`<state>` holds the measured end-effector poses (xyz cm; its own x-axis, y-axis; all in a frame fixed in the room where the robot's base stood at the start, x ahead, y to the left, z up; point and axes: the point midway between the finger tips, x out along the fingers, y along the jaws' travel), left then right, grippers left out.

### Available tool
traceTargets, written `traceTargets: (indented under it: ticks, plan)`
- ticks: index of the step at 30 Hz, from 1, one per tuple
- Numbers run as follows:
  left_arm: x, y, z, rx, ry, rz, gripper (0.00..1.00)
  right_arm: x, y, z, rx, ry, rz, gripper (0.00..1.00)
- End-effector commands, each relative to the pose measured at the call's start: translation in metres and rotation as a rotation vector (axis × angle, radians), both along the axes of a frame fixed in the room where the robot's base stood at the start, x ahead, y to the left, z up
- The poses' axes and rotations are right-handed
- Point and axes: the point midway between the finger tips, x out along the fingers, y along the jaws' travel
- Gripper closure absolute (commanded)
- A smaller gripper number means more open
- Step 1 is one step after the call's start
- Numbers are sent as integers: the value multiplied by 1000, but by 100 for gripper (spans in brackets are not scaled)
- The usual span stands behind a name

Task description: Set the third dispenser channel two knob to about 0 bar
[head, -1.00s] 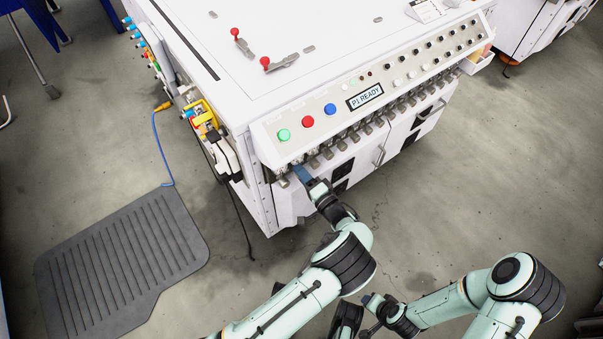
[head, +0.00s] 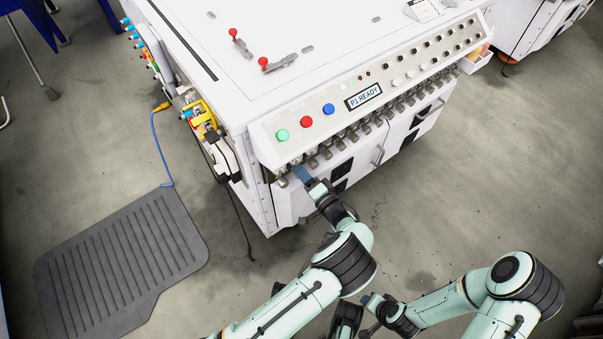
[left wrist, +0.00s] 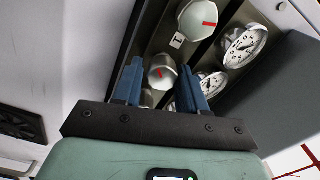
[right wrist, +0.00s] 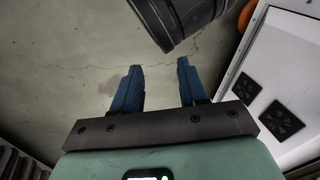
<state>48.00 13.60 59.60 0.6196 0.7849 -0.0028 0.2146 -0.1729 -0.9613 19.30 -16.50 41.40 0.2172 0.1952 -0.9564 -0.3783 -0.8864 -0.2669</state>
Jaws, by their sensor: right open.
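My left gripper (head: 303,176) is at the left end of the row of small knobs and gauges (head: 352,138) under the front panel. In the left wrist view its blue fingers stand open, one on each side of a pale knob (left wrist: 162,72) with a red mark. I cannot tell whether they touch it. Another pale knob (left wrist: 198,18) with a red mark is above, beside a label reading 1. Two white dial gauges (left wrist: 245,46) (left wrist: 211,84) sit to the right. The dispenser number is not readable. My right gripper (right wrist: 160,78) is open and empty above the floor.
The white machine (head: 240,90) carries green, red and blue buttons and a display (head: 363,96) reading P1 READY. A grey mat (head: 125,260) and a blue cable (head: 157,150) lie at left. Floor at right is clear.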

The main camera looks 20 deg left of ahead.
Motion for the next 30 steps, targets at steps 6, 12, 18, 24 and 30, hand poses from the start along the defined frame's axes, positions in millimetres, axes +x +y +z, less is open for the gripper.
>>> traceTargets:
  ticks: [6, 12, 18, 24, 30]
  plan:
    - [-5, -5, 0, 1, 0, 1, 58, -1, 1, 2, 2, 4, 1, 57]
    - [-27, -34, 2, 2, 1, -2, 58, -9, 5, 8, 12, 24, 10, 57]
    - [-55, -71, 1, 1, 0, -3, 58, -17, 9, 13, 22, 44, 18, 57]
    - [-75, -96, 1, 0, 0, -2, 58, -20, 10, 15, 26, 53, 22, 57]
    - [-83, -105, 0, 0, 0, -1, 58, -21, 11, 15, 28, 57, 23, 57]
